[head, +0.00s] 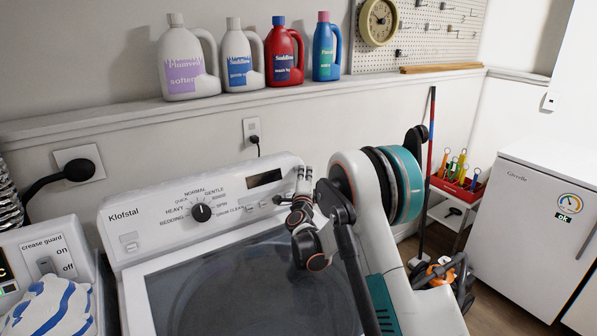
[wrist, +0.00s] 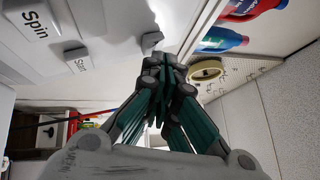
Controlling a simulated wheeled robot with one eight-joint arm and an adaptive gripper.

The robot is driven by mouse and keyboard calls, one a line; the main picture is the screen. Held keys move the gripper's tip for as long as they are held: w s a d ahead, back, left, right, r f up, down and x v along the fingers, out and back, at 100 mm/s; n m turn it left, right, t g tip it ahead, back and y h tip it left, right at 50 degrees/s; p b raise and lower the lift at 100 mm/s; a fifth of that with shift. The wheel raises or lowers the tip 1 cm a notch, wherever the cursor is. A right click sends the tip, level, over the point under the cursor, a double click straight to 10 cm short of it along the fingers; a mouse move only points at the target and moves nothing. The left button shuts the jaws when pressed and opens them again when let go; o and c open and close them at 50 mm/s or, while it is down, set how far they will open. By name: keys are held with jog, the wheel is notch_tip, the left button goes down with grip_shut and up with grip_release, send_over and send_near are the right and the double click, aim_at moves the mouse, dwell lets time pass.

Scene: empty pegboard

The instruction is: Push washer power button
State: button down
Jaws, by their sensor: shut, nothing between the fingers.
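Several detergent bottles (head: 247,60) stand on the ledge behind the washer. A pegboard with a clock (head: 379,22) is on the wall. A white dryer-like unit with a crease guard switch (head: 48,266) is at left; a white fridge (head: 530,220) is at right.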

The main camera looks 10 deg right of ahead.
jog(key=s+d+r, duration=0.1)
jog(key=s+d, duration=0.1)
jog(key=s, duration=0.3)
jog(key=shift+s+r, duration=0.2)
jog(key=shift+r, duration=0.2)
jog(key=shift+d, duration=0.1)
dwell(0.3)
jog(key=s+a+r+n+g+y, duration=0.1)
jog(key=s+a+r+n+y, duration=0.4)
jog(key=r+n, duration=0.4)
jog(key=s+a+r+n+g+y, duration=0.1)
jog(key=s+r+n+g, duration=0.1)
jog(key=s, duration=0.3)
jog(key=s+a+r+n+g+y, duration=0.1)
jog(key=s+r+n, duration=0.15)
jog(key=s, duration=0.35)
jog(key=s+d+f+n+g, duration=0.1)
jog(key=s+f+n+g, duration=0.1)
jog(key=s, duration=0.9)
jog(key=s+d+f+n+g+h, duration=0.1)
jog(key=s+f, duration=0.4)
jog(key=s, duration=0.6)
jog(key=s+d+f+n+g+h, duration=0.1)
jog(key=s+d+f+n+g, duration=0.2)
jog(key=s, duration=0.8)
jog(key=shift+s+f+n+g, duration=0.3)
jog(key=shift+f+n+g, duration=0.45)
jog(key=shift+n+g, duration=0.45)
